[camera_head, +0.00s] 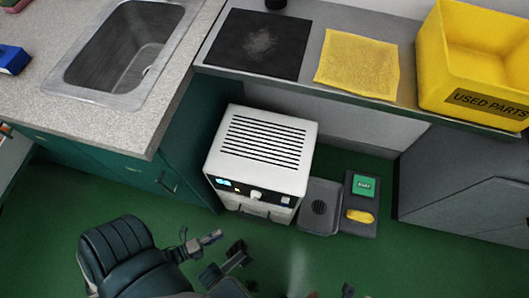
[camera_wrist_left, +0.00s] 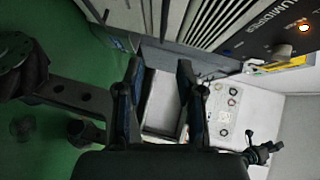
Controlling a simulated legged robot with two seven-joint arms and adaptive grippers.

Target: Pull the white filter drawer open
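The white appliance (camera_head: 262,150) stands on the green floor, with a slotted top and a dark control panel on its front. The white filter drawer (camera_head: 262,207) appears to be the low front part, below the knob; how far it is open cannot be told. My left gripper (camera_head: 232,247) is in front of the appliance's lower front, apart from it in the head view. In the left wrist view, my left gripper (camera_wrist_left: 160,68) has its fingers spread, with a pale frame with a grey inside beyond them. No hold on it shows. My right gripper is not clearly in view.
A grey tray (camera_head: 320,190) and a dark mat (camera_head: 362,224) with a green box (camera_head: 364,185) and a yellow item (camera_head: 360,215) lie right of the appliance. A teal cabinet (camera_head: 150,180) stands left. A counter (camera_head: 420,113) overhangs behind.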

